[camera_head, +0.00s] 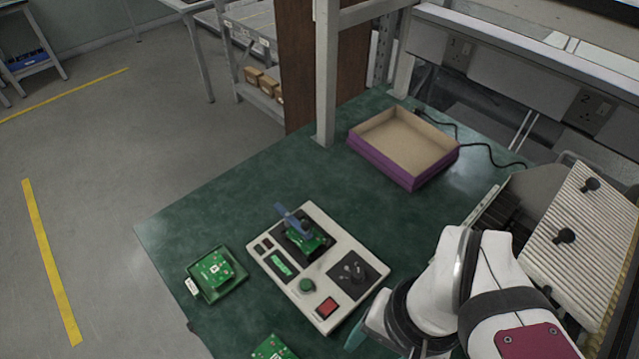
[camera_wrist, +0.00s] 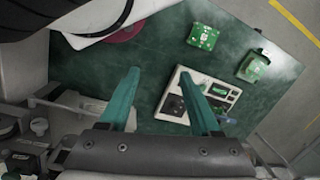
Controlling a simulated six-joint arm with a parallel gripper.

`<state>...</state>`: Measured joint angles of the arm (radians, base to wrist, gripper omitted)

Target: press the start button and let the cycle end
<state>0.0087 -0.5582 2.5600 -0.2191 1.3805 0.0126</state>
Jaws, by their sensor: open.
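A beige test station (camera_head: 255,250) lies on the green table in the head view. On its panel are a round green button (camera_head: 307,285), a red square button (camera_head: 327,307) and a small green display (camera_head: 282,263). Labels are too small to read. A green circuit board (camera_head: 306,242) sits in the station's dark fixture, under a blue lever (camera_head: 292,220). In the wrist view the station (camera_wrist: 169,108) is partly hidden by a finger. My gripper (camera_wrist: 161,73) is open with teal fingers and nothing between them. In the head view it is mostly hidden behind my wrist, near the station's front right.
A green tray (camera_head: 232,287) with a circuit board stands left of the station. Another board (camera_head: 270,348) is cut off at the bottom edge. A purple-sided box (camera_head: 385,167) stands behind. A ribbed slanted rack (camera_head: 585,235) is at right. Table between station and box is clear.

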